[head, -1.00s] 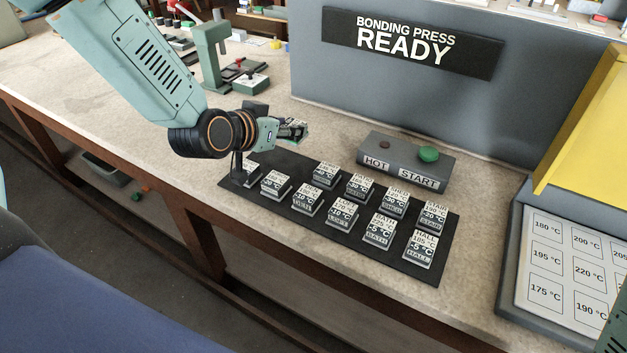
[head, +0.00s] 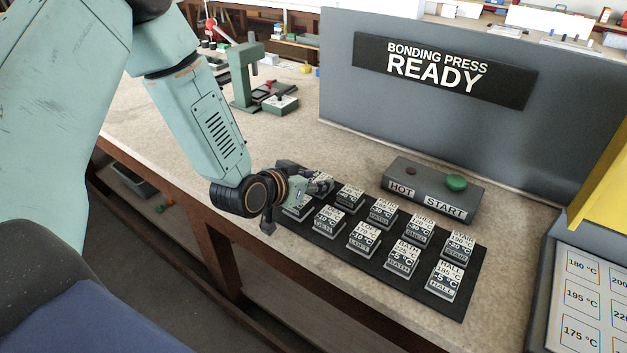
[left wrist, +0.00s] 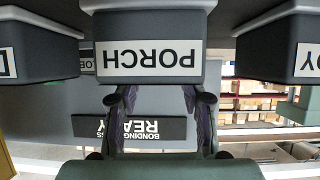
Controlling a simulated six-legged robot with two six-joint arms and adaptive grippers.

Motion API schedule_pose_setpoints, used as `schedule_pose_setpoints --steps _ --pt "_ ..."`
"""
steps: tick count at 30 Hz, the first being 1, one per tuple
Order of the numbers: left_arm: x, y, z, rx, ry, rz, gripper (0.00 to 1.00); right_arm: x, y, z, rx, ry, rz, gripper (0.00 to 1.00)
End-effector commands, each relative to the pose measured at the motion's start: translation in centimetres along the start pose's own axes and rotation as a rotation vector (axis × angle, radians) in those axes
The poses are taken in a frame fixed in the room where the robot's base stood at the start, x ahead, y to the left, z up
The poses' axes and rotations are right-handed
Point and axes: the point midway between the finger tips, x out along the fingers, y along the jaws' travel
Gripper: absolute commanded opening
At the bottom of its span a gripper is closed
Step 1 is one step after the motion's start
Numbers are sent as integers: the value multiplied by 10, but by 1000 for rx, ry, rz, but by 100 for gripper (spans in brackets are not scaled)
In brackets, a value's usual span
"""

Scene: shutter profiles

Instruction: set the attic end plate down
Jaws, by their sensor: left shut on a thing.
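My left gripper (head: 318,187) is shut on a small grey plate piece with a white label (head: 325,182), taken as the attic end plate; its label cannot be read. It is at the left end of the back row on the black mat (head: 420,290), low over or on it; I cannot tell if it touches. In the left wrist view, which is upside down, the fingers (left wrist: 157,105) run behind a front-row block labelled PORCH (left wrist: 150,60), which hides the held plate. My right gripper is not in view.
Several labelled blocks stand in two rows on the mat, including HALL (head: 443,279) and BATH (head: 402,258). Behind are the HOT/START box (head: 430,193) and the bonding press (head: 450,120), its sign reading READY.

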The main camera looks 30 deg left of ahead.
Motion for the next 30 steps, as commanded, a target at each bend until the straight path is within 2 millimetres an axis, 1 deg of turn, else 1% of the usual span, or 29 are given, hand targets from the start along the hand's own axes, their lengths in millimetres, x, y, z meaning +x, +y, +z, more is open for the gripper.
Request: schedule_pose_setpoints --steps 1,2,9,17,21,23,30 --pt "1 0 2 0 1 0 0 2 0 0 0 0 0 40" --pt "1 0 2 0 0 0 43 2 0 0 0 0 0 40" --pt "1 0 2 0 -1 0 64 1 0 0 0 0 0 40" --pt "1 0 2 0 -1 0 64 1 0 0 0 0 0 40" --pt "-2 0 -3 -1 -1 0 64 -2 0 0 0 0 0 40" --pt "-9 -1 -2 -4 -2 -2 64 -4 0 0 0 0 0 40" --pt "-46 -1 -3 -9 -2 -3 64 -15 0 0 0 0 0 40"
